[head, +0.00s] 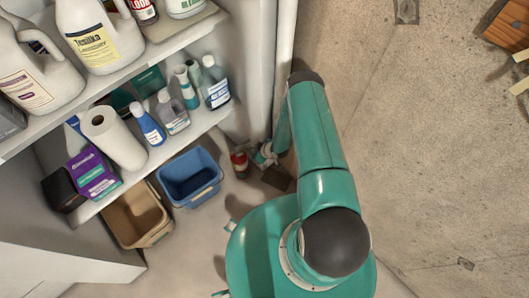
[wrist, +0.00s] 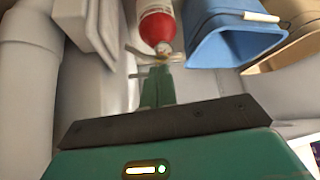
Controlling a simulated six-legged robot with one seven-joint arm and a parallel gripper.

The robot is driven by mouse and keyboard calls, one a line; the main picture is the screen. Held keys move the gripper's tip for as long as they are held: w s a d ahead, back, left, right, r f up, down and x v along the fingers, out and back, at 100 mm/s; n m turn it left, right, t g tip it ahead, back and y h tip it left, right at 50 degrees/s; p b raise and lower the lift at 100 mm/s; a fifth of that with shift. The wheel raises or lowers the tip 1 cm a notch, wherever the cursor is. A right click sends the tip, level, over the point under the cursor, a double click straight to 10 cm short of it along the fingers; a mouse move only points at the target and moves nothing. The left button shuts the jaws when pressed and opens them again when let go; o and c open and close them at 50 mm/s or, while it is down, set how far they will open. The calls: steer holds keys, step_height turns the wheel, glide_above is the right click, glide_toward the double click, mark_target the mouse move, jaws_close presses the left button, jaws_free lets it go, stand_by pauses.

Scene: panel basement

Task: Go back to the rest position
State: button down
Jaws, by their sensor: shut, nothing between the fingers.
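My gripper (head: 264,154) hangs low beside the wall, at the right end of the shelf unit, with my teal arm reaching to it from above. In the wrist view my gripper (wrist: 157,85) is shut, with nothing between its fingers. A red bottle or canister with a pale label (wrist: 155,25) lies or stands just beyond the fingertips. It also shows in the head view (head: 240,163), on the floor to the left of my gripper. I cannot tell whether the fingertips touch it.
A blue bin (head: 190,177) and a tan bin (head: 137,215) stand on the floor at left. Shelves (head: 175,138) above them hold bottles, a paper roll (head: 113,137) and a purple box (head: 93,173). A pale pipe (head: 283,50) rises behind my arm. Bare concrete lies to the right.

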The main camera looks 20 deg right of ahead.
steer(key=v, duration=0.7)
